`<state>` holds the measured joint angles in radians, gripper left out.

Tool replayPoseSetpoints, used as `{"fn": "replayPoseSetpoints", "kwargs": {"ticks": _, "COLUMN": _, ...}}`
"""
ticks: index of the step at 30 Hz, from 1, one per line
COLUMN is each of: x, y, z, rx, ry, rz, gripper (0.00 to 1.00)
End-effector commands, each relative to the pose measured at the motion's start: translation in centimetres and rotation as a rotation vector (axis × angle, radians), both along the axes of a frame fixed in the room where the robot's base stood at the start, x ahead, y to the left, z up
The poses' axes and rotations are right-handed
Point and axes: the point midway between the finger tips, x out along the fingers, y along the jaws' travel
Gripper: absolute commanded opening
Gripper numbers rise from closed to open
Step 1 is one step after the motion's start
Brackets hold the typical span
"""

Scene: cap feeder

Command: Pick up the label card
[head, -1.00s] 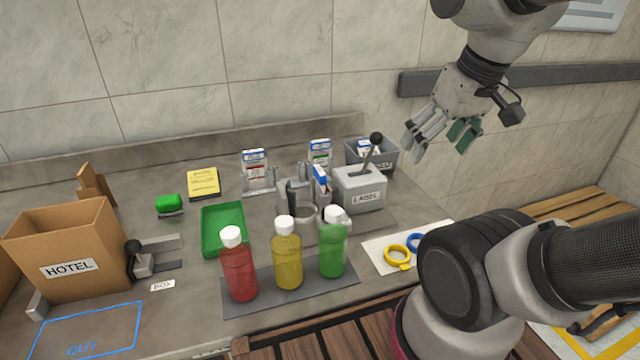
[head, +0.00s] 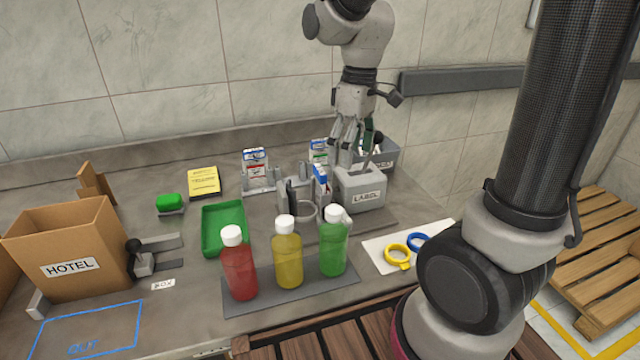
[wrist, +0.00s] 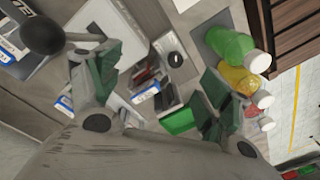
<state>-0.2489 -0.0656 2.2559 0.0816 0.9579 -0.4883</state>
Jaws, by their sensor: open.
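Several white label cards with blue and red print are in view. One stands in a metal holder (head: 255,166) at the back, another stands right of it (head: 318,151), and a third leans against the left side of the grey LABEL box (head: 362,190); this third card (head: 321,183) faces left. My gripper (head: 357,150) is open and empty above the LABEL box, pointing down. In the wrist view, blue-edged cards (wrist: 145,93) (wrist: 62,104) show between and beside my spread green fingers. The fingers partly hide the grey bin behind.
A black-knobbed lever (head: 377,140) rises from the LABEL box close to my fingers. Red (head: 239,270), yellow (head: 287,260) and green (head: 333,250) bottles stand in front on a grey mat. A green tray (head: 208,242) and HOTEL box (head: 70,265) lie left.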

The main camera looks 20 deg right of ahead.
Motion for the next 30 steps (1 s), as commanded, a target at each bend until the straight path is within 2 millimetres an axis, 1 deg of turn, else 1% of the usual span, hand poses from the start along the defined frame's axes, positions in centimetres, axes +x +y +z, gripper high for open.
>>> {"fn": "replayPoseSetpoints", "kwargs": {"ticks": 1, "x": 1.8, "y": 1.4, "z": -1.0, "rx": 0.008, "ry": 0.013, "rz": 0.132, "gripper": 0.79}}
{"fn": "replayPoseSetpoints", "kwargs": {"ticks": 3, "x": 3.6, "y": 2.6, "z": -1.5, "rx": 0.028, "ry": 0.004, "rz": 0.311, "gripper": 0.79}}
{"fn": "replayPoseSetpoints", "kwargs": {"ticks": 5, "x": 4.8, "y": 3.2, "z": -1.4, "rx": 0.043, "ry": -0.019, "rz": 0.446, "gripper": 0.79}}
{"fn": "replayPoseSetpoints", "kwargs": {"ticks": 6, "x": 5.5, "y": 3.5, "z": -1.0, "rx": 0.05, "ry": -0.042, "rz": 0.526, "gripper": 0.79}}
{"fn": "replayPoseSetpoints", "kwargs": {"ticks": 9, "x": 6.2, "y": 3.9, "z": -0.3, "rx": 0.062, "ry": -0.084, "rz": 0.698, "gripper": 0.79}}
{"fn": "replayPoseSetpoints", "kwargs": {"ticks": 12, "x": 6.2, "y": 4.0, "z": -0.3, "rx": 0.064, "ry": -0.096, "rz": 0.813, "gripper": 0.79}}
{"fn": "replayPoseSetpoints", "kwargs": {"ticks": 14, "x": 6.2, "y": 4.0, "z": -0.4, "rx": 0.065, "ry": -0.099, "rz": 0.853, "gripper": 0.79}}
{"fn": "replayPoseSetpoints", "kwargs": {"ticks": 17, "x": 6.1, "y": 4.0, "z": -1.2, "rx": 0.065, "ry": -0.099, "rz": 0.879, "gripper": 0.79}}
{"fn": "replayPoseSetpoints", "kwargs": {"ticks": 23, "x": 6.1, "y": 4.3, "z": -3.7, "rx": 0.064, "ry": -0.098, "rz": 0.879, "gripper": 0.79}}
{"fn": "replayPoseSetpoints", "kwargs": {"ticks": 30, "x": 6.0, "y": 4.8, "z": -7.3, "rx": 0.064, "ry": -0.098, "rz": 0.877, "gripper": 0.79}}
